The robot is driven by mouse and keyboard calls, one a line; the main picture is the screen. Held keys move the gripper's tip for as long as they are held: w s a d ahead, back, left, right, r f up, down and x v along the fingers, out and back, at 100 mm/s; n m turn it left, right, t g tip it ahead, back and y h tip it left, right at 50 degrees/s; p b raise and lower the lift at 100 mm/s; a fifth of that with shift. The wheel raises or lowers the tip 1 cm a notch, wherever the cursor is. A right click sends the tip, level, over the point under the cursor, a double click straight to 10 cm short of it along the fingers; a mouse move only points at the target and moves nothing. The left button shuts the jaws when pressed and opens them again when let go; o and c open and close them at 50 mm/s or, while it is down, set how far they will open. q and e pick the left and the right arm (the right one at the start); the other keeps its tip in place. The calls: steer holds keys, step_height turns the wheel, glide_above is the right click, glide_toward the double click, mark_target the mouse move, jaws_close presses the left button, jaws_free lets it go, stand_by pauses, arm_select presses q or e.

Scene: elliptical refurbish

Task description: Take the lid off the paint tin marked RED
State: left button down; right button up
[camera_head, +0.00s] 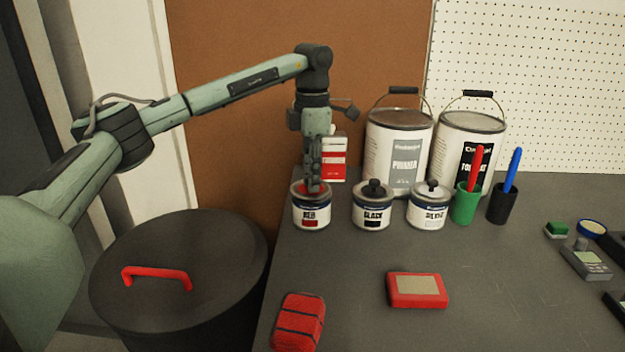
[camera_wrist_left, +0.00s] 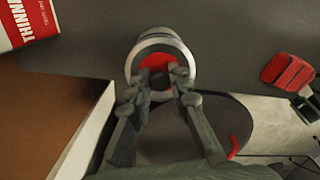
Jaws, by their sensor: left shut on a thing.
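The paint tin marked RED (camera_head: 312,212) stands upright at the table's left back, a white tin with a red patch under its label. Its red lid (camera_head: 301,188) shows at the top, inside the rim. In the left wrist view the red lid (camera_wrist_left: 158,62) sits within the tin's pale round rim (camera_wrist_left: 134,62). My left gripper (camera_head: 313,184) points down over the tin, shut on the lid's dark knob; the left wrist view shows its fingertips (camera_wrist_left: 160,82) around it. The fingers partly hide the knob and lid. My right gripper is in neither view.
The BLACK tin (camera_head: 372,213) and a white-labelled tin (camera_head: 428,213) stand to the right. Behind are a red-and-white thinner can (camera_head: 334,160) and PRIMER pail (camera_head: 397,158). Pen cups (camera_head: 465,206) stand further right.

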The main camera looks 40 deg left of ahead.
arm_select(q)
step_height(320, 180, up, 3)
steer(key=shift+s+a+r, duration=0.1)
steer(key=shift+a+r, duration=0.05)
steer(key=s+a+r, duration=0.6)
steer(key=s, duration=0.3)
steer(key=shift+a+r, duration=0.3)
steer(key=shift+r, duration=0.1)
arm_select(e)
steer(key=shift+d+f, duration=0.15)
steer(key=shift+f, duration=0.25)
arm_select(q)
steer(key=shift+d, duration=0.1)
